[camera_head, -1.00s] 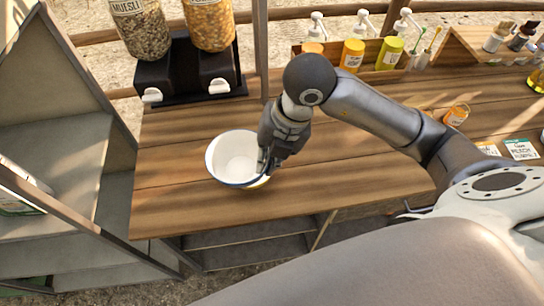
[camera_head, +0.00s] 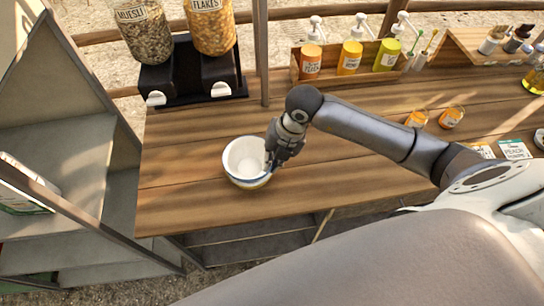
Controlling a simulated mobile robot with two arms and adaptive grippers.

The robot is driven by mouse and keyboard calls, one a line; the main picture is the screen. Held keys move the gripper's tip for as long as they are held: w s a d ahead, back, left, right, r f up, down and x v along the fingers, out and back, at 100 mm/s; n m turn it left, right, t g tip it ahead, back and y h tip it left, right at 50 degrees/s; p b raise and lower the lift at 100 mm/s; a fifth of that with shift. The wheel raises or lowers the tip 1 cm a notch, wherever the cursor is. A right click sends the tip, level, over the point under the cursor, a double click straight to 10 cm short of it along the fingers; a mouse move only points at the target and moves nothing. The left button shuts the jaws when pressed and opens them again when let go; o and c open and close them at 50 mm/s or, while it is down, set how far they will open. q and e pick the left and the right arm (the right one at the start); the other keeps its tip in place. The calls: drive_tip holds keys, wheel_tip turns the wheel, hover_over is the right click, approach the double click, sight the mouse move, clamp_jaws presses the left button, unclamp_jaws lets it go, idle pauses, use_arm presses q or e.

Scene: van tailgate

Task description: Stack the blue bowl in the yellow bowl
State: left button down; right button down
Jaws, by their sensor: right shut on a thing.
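The blue bowl (camera_head: 245,156), white inside with a blue outer edge, is upright over the wooden counter, left of centre in the head view. My right gripper (camera_head: 270,162) is shut on the right side of its rim. The yellow bowl is almost wholly hidden beneath the blue bowl. I cannot tell from this angle whether the blue bowl rests fully in it. My left gripper is not in view.
Two cereal dispensers (camera_head: 212,68) stand at the back left on a black base. A wooden box with pump bottles (camera_head: 350,58) is at the back. Small orange jars (camera_head: 451,117) stand to the right. The counter (camera_head: 190,205) around the bowls is mostly clear.

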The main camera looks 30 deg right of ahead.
drive_tip(key=shift+f, duration=0.1)
drive_tip(key=shift+f+b, duration=0.4)
drive_tip(key=shift+b, duration=0.05)
drive_tip(key=c, duration=1.6)
unclamp_jaws()
drive_tip(key=shift+r+p, duration=0.55)
drive_tip(key=b+v, duration=0.2)
drive_tip(key=v, duration=1)
